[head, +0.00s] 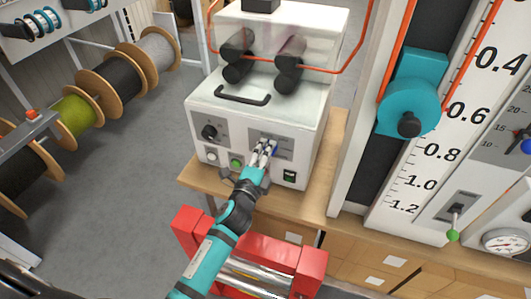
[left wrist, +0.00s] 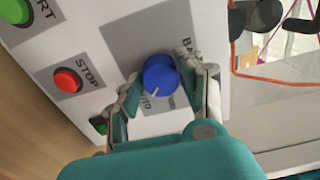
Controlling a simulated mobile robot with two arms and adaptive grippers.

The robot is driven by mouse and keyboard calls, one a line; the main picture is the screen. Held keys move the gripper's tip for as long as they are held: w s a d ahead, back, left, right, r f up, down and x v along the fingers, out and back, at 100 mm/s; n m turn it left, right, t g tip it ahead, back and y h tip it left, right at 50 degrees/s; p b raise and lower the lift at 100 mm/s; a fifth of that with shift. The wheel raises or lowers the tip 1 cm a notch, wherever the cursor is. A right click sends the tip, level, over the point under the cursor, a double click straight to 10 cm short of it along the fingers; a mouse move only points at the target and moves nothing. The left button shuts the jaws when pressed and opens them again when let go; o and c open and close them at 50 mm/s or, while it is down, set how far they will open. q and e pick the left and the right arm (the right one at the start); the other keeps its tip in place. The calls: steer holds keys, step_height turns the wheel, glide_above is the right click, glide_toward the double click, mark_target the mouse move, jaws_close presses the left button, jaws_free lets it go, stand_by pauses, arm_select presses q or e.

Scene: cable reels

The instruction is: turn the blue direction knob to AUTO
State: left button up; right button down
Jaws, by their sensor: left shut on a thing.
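The blue direction knob (left wrist: 160,74) sits on a grey label plate (left wrist: 118,40) on the front of the white machine (head: 253,105). My left gripper (head: 264,149) reaches it in the head view, and only a bit of blue shows beside the fingers. In the left wrist view my left gripper (left wrist: 168,86) has one finger on each side of the knob and is shut on it. The knob's white pointer mark points down-left, toward the partly covered AUTO lettering. Lettering starting with "BA" shows at the upper right. My right gripper is not in view.
A red STOP button (left wrist: 66,80) and a green button (left wrist: 15,11) are close to the knob plate. A black knob (head: 209,132) is on the panel's left. A red roller stand (head: 310,268) stands in front.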

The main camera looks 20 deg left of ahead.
arm_select(q)
steer(key=o, duration=1.2)
steer(key=shift+c, duration=0.2)
steer(key=s, duration=1.2)
steer(key=shift+a, duration=0.2)
